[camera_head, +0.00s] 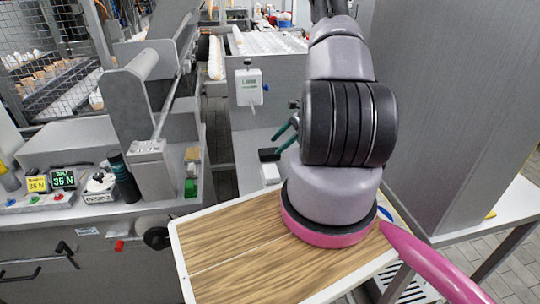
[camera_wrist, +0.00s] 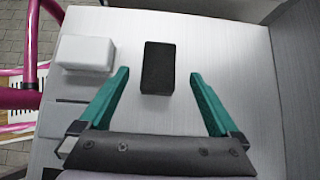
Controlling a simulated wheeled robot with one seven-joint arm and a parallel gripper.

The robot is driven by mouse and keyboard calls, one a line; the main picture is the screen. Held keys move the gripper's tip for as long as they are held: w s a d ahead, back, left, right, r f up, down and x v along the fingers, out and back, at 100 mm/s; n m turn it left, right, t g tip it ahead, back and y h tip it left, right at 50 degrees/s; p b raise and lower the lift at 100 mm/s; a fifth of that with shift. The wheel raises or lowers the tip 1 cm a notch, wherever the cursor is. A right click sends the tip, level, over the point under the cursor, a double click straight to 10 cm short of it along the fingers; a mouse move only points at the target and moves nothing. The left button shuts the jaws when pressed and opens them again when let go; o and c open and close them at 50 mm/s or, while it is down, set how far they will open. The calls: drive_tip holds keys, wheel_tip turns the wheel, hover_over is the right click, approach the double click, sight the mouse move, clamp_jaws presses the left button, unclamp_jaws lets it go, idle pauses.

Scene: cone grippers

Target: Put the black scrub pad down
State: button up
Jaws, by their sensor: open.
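The black scrub pad (camera_wrist: 158,68) lies flat on a pale surface (camera_wrist: 222,50) in the wrist view. It appears between and just beyond the tips of my gripper (camera_wrist: 159,74). The gripper's two teal fingers are spread wide, with a clear gap on each side of the pad, so it holds nothing. In the head view the pad (camera_head: 268,154) shows as a small dark patch just left of and below my gripper (camera_head: 281,138). My arm hides part of the surface there.
A white block (camera_wrist: 85,53) sits left of the pad; it also shows in the head view (camera_head: 271,173). A wood-topped table (camera_head: 235,250) is nearer. A grey machine with a scale readout (camera_head: 63,180) stands left, and a tall grey panel (camera_head: 450,100) right.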

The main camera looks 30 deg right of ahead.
sight(270, 150)
drive_tip(key=x, duration=0.5)
drive_tip(key=shift+a, duration=0.15)
drive_tip(key=c, duration=1.5)
